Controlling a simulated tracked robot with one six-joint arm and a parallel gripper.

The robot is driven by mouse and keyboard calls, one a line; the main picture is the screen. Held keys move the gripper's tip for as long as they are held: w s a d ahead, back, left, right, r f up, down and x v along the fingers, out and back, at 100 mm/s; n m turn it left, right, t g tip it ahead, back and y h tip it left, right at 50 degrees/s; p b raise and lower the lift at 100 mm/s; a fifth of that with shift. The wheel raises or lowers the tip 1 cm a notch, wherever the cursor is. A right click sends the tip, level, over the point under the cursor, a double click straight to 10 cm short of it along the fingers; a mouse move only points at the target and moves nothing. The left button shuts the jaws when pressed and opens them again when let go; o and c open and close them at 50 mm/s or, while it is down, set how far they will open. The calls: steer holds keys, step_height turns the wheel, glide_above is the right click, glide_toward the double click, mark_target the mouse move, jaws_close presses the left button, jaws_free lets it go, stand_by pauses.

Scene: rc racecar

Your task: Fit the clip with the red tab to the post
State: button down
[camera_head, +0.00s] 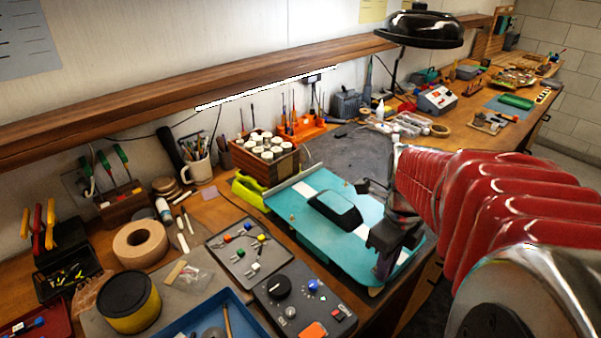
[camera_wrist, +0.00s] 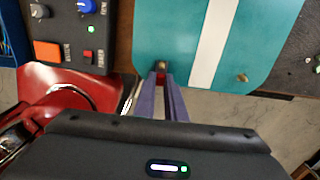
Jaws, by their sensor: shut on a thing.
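The teal car body (camera_head: 345,225) with a white stripe and a dark canopy lies on the bench. My gripper (camera_head: 380,278) is at its near edge, pointing down. In the wrist view the gripper's two long fingers (camera_wrist: 162,76) are shut on a small clip with a red tab (camera_wrist: 161,78) at the body's corner. A small metallic post (camera_wrist: 162,65) shows just beyond the fingertips. I cannot tell whether the clip touches the post or is around it. Another small metal fitting (camera_wrist: 241,77) sits at the body's other near corner. The clip cannot be made out in the head view.
A grey tray (camera_head: 222,243) with several coloured-tab clips lies left of the body. A control box (camera_head: 305,300) with knobs and an orange button stands close to the gripper. A blue tray (camera_head: 188,322) is further left. The bench edge is close by.

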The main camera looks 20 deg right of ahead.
steer(key=shift+w+a, duration=0.1)
steer(key=shift+w, duration=0.1)
stand_by(0.4)
steer(key=c, duration=1.7)
jaws_free()
steer(key=shift+c, duration=0.2)
step_height(320, 180, up, 14)
steer(key=shift+f, duration=0.15)
